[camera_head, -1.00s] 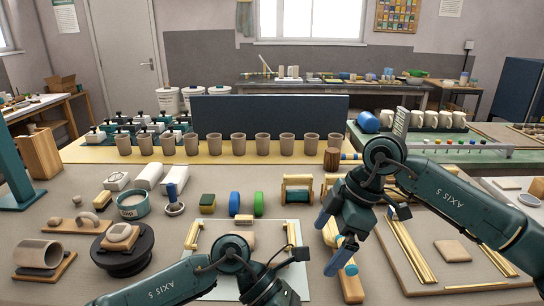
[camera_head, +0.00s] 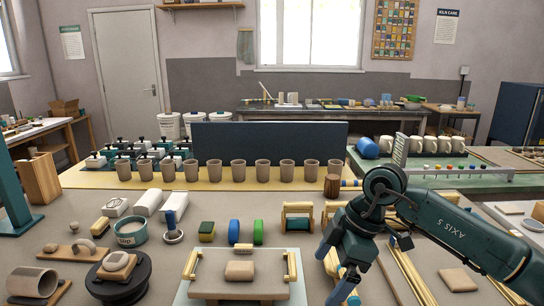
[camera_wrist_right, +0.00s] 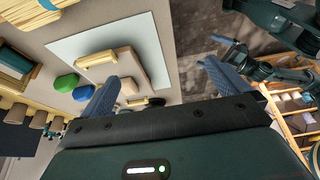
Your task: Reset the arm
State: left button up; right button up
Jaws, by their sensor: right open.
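My right arm comes in from the right in the head view, and its gripper (camera_head: 334,272) hangs low over the front right of the table. In the right wrist view the blue fingers (camera_wrist_right: 160,85) are spread apart with nothing held between them. The right gripper is to the right of this board. My left arm is out of the head view. A dark arm with what looks like my left gripper (camera_wrist_right: 232,46) shows small in the right wrist view.
A row of clay cups (camera_head: 238,171) stands before a dark panel (camera_head: 270,142). A black turntable (camera_head: 118,288), a teal tub (camera_head: 132,232), sponges (camera_head: 207,231) and wooden stands (camera_head: 297,217) surround the board.

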jog(key=s+a+r+n+t+y, duration=0.1)
jog(key=s+a+y, duration=0.4)
jog(key=a+y, duration=0.25)
jog(key=s+a+r+n+y, duration=0.1)
jog(key=s+a+y, duration=0.3)
jog(key=a+y, duration=0.4)
jog(key=w+d+f+m+t+h, duration=0.3)
jog(key=d+f+m+t+h, duration=0.7)
jog(key=m+t, duration=0.5)
pick_arm(q)
jog(key=shift+n+g, duration=0.6)
jog(key=shift+g, duration=0.1)
jog(key=s, duration=0.1)
jog(key=s+a+f, duration=0.1)
jog(key=s+f, duration=0.1)
jog(key=shift+s+a+f, duration=0.1)
jog(key=shift+a+f, duration=0.15)
pick_arm(e)
jog(key=s+d+f+m+g+h, duration=0.1)
jog(key=s+d+f+g+h, duration=0.1)
jog(key=s+f, duration=0.4)
jog(key=s+d+f+m+g+h, duration=0.1)
jog(key=s+d+f+g+h, duration=0.2)
jog(key=s+d+f, duration=0.4)
notch_tip(320, 180, down, 6)
jog(key=shift+s+r+h, duration=0.15)
jog(key=shift+s+h, duration=0.05)
jog(key=shift+h, duration=0.55)
